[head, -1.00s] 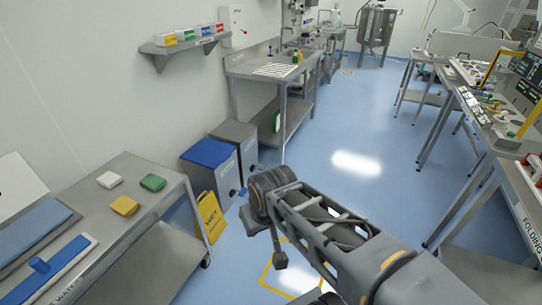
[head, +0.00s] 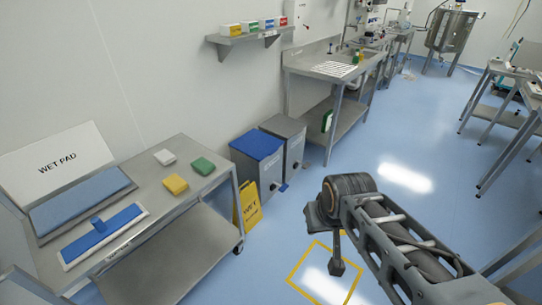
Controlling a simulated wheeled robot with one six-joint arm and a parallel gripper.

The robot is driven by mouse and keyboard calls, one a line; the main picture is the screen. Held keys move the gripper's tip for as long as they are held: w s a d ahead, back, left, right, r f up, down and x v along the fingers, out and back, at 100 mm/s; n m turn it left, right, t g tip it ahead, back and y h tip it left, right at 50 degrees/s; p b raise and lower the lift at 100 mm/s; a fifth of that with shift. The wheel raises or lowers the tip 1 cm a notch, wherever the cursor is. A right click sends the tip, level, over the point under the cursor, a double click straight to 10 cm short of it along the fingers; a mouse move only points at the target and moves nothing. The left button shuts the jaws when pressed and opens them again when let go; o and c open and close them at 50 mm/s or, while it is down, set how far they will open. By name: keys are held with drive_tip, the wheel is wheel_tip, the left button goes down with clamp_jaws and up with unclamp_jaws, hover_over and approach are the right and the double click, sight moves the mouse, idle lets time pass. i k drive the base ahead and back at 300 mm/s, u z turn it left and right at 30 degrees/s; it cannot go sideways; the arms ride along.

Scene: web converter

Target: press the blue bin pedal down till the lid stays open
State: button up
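The bin with the blue lid (head: 257,145) stands on the floor against the wall, left of a grey-lidded bin (head: 285,130). Its lid is down. A small blue pedal (head: 281,187) shows low at the front of the bins, near the floor. My gripper (head: 336,268) hangs at the end of my arm, right of and nearer than the bins, apart from the pedal. It is small and dark here, and its fingers cannot be told apart.
A yellow wet-floor sign (head: 248,205) stands just in front of the blue-lidded bin. A steel cart (head: 140,205) with sponges and a blue mop head is at left. A steel sink table (head: 335,75) stands behind the bins. Blue floor right of the bins is clear, with a yellow-outlined square (head: 297,272).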

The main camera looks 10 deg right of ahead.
sight(282, 189)
drive_tip(key=z, duration=0.3)
drive_tip(key=i, duration=0.55)
drive_tip(key=z, duration=0.5)
drive_tip(key=i, duration=1)
drive_tip(key=u, duration=0.7)
drive_tip(key=i, duration=0.95)
drive_tip(key=u, duration=0.75)
